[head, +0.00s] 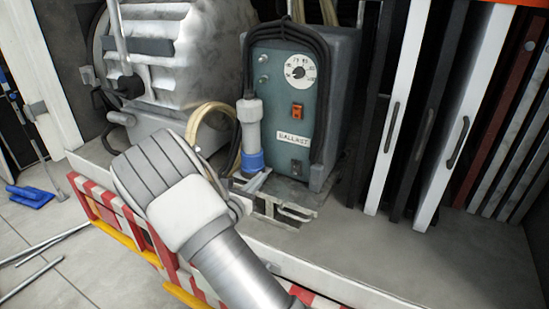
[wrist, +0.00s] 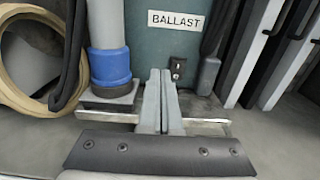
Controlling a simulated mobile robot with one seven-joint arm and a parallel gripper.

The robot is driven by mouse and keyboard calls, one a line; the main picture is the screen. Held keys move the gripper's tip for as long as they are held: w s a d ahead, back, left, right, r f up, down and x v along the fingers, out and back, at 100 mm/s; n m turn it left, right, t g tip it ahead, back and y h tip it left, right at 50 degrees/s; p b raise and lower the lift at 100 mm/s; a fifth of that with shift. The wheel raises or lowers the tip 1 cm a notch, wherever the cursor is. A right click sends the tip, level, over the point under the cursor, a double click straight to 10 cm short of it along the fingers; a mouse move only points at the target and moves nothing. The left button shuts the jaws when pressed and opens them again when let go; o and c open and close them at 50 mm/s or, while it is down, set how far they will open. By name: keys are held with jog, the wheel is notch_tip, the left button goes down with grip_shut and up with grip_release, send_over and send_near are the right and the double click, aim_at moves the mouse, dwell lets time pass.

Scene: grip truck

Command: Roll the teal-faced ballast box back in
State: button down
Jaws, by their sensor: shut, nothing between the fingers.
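The teal-faced ballast box (head: 275,110) stands upright on the truck's grey deck in the head view, with a white dial, an orange switch and a BALLAST label. Its lower face also shows in the wrist view (wrist: 158,47). A grey and blue cable connector (head: 250,140) stands at the left of its face. My gripper (head: 261,181) is low in front of the box. In the wrist view its two fingers (wrist: 160,78) are together and empty, pointing at the lower face just below the label. Whether the tips touch the box cannot be told.
A large silver-wrapped unit (head: 180,60) stands to the left of the box. Upright white and dark panels (head: 405,100) stand close to the right. A coiled beige cable (wrist: 40,95) lies to the left. A red-and-white striped edge (head: 110,215) borders the deck; the front-right deck (head: 400,250) is clear.

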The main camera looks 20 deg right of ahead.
aim_at(286, 151)
jog(key=p+x, duration=0.2)
jog(key=x, duration=1.2)
jog(key=shift+s+p, duration=0.1)
jog(key=shift+p, duration=0.3)
jog(key=shift+d+f, duration=0.1)
jog(key=shift+d, duration=0.05)
